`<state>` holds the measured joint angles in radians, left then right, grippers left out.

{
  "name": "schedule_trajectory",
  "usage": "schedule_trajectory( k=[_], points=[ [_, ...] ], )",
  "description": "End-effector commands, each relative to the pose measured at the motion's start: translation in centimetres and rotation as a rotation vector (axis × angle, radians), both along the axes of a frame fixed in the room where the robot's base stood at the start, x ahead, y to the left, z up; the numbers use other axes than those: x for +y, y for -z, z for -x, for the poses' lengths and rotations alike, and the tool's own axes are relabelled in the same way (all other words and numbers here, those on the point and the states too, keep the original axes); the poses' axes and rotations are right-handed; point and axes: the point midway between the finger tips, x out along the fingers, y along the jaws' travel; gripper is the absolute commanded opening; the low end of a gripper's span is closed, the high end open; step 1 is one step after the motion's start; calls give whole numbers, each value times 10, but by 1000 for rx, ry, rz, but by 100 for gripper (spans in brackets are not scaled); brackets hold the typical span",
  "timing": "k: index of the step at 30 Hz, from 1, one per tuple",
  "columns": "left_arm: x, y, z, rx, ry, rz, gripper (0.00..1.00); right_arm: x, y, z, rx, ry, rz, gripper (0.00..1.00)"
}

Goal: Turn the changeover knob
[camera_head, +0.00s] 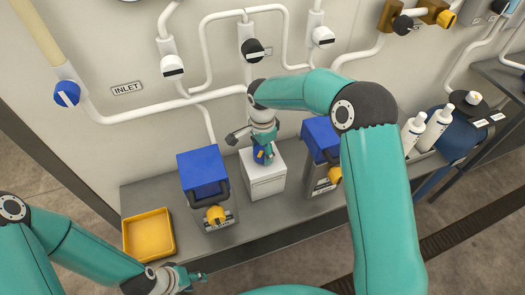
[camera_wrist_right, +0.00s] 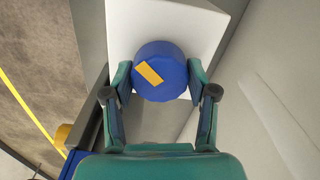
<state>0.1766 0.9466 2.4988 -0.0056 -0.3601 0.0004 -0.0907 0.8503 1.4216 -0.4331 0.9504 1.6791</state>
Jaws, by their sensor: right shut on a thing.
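A blue round knob (camera_wrist_right: 172,56) with a yellow mark on its face sits on a white box (camera_wrist_right: 120,22). The mark is tilted in the right wrist view. In the head view the knob (camera_head: 260,157) is partly covered by my right gripper (camera_head: 265,148), which reaches down over the white box (camera_head: 265,184). In the right wrist view the fingers of my right gripper (camera_wrist_right: 159,77) are on opposite sides of the knob and shut on it. My left gripper (camera_head: 202,277) is low in the head view, away from the knob; its finger opening is too small to judge.
Blue-topped units (camera_head: 203,170) and (camera_head: 320,138) with yellow knobs stand either side of the white box. A yellow tray (camera_head: 148,236) is at the bench's left end. White bottles (camera_head: 436,127) stand at right. Pipes and valves, including a blue inlet knob (camera_head: 67,93), line the wall.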

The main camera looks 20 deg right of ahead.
Motion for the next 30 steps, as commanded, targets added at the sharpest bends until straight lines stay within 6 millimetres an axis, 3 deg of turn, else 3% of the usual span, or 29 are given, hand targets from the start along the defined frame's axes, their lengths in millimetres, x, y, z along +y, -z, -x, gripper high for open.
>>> schedule_trajectory(
  k=[15, 30],
  points=[
    [0, 26, 0, 0, 0, 0, 40, 1, 1, -2, -5, -401, -1, 23],
    [0, 38, 0, 0, 0, 0, 40, 2, -1, -3, -8, -876, 1, 23]
  ],
)
